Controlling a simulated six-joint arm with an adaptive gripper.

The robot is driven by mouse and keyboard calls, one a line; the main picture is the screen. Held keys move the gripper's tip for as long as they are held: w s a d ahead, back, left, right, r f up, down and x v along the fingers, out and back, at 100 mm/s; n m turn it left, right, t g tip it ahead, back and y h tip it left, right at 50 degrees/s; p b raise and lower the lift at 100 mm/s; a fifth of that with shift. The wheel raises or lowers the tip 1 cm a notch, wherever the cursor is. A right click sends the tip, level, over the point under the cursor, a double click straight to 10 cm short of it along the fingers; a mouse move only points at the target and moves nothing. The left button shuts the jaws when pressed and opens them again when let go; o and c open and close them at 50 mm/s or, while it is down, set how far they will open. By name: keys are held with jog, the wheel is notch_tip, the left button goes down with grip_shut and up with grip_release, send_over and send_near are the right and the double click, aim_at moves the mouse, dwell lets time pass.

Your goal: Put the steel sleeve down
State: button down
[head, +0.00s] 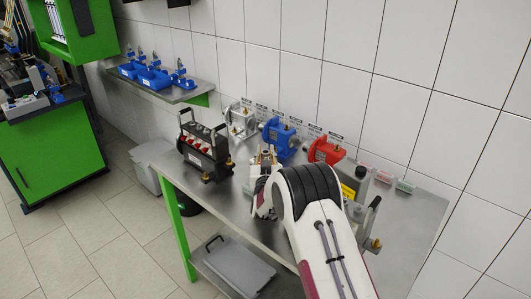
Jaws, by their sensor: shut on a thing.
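My gripper (265,157) is over the middle of the steel workbench (228,207), in front of the blue pump (279,138). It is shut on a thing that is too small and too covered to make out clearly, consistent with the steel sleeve. My white arm with its black joint hides part of the bench to the right of the gripper. I cannot tell whether the held thing touches the bench.
A grey metal pump (241,120) and a red pump (324,151) stand along the tiled wall. A black device with handles (205,150) stands left of my gripper. A yellow-labelled block (349,189) stands right. Blue trays (154,78) sit on a farther shelf.

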aim_at(266, 156)
jog(key=shift+f, duration=0.1)
jog(key=c, duration=1.8)
grip_release()
jog(key=shift+o, duration=0.2)
jog(key=shift+s+a, duration=0.1)
jog(key=shift+s, duration=1.15)
jog(key=shift+s+r, duration=0.3)
jog(key=shift+r, duration=0.05)
notch_tip(266, 156, up, 7)
jog(key=shift+f, duration=0.2)
